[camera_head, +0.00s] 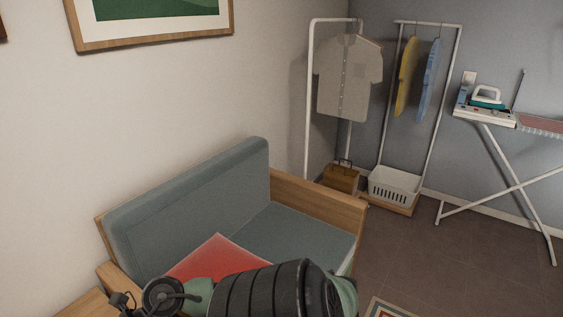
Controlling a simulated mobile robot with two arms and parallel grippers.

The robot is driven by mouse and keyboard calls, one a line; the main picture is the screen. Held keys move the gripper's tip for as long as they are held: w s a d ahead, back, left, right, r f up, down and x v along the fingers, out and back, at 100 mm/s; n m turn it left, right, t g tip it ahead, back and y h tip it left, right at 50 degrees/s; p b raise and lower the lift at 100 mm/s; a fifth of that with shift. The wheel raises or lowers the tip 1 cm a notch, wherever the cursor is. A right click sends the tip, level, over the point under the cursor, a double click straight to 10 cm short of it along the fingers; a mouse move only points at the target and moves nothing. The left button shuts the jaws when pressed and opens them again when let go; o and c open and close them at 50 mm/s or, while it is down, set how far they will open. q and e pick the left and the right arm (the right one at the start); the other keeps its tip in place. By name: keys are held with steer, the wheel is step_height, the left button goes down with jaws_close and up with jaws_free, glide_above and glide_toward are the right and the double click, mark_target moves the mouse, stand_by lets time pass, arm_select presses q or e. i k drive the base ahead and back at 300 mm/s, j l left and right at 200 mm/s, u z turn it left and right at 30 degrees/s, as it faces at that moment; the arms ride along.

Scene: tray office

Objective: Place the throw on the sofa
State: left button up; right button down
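A grey-blue sofa (190,212) with a wooden frame stands against the wall at the centre left. A red, flat-looking piece (222,258) with a paler edge lies on its seat, its front part hidden; it may be the throw, but I cannot tell whether it is cloth or a cushion. A black ribbed arm part of mine with green joints crosses in front of the sofa at the bottom of the picture. I make out no gripper fingertips, and neither gripper shows clearly.
Behind the sofa's right end stand a clothes rack with a grey shirt (349,80), a brown case (341,177) and a white basket (394,187). An ironing board (540,125) with an iron is at the right. The brown floor (440,265) is clear, with a rug corner (388,309) below.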

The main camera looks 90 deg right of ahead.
mark_target(305, 245)
steer(key=k+l+z, duration=0.15)
steer(key=l, duration=0.2)
steer(key=k+l+z, duration=0.25)
steer(key=l, duration=0.45)
steer(key=k+l+z, duration=0.1)
steer(key=l, duration=0.25)
steer(key=k+l+z, duration=0.15)
steer(key=l, duration=0.25)
steer(key=k+l+z, duration=0.15)
steer(key=l, duration=0.25)
